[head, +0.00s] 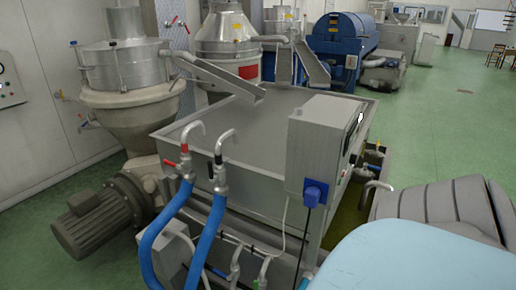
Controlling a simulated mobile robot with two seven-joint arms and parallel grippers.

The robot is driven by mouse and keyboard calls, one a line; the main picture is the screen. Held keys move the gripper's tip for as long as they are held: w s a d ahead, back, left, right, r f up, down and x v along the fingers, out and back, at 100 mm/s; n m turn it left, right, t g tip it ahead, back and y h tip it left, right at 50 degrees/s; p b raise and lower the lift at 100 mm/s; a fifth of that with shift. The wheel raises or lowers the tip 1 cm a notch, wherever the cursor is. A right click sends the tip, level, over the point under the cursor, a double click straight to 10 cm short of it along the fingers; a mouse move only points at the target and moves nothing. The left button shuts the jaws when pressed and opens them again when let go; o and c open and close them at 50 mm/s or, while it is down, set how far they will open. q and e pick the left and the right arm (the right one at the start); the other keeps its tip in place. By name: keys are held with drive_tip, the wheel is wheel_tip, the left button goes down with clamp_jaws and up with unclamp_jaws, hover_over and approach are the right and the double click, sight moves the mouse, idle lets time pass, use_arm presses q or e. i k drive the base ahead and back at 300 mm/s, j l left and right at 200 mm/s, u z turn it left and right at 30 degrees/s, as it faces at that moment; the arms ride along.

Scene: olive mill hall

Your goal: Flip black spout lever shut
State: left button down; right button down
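Two curved metal spouts stand at the near edge of the steel tank. The right one (222,145) carries the black spout lever (211,169), a small dark handle low on its left side. The left spout (190,139) has a red lever (169,162). Each spout joins a blue hose (204,245) running down. The black lever is too small to tell its exact angle. Neither gripper shows in the head view.
The open steel tank (240,122) stands behind the spouts. A grey control box (312,145) with a blue plug (315,193) is to their right. A motor (92,218) sits at lower left. A ribbed grey shape and a pale blue surface fill the lower right.

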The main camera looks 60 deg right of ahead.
sight(211, 180)
drive_tip(key=i+l+z, duration=0.1)
drive_tip(key=i+z, duration=0.35)
drive_tip(key=i, duration=0.4)
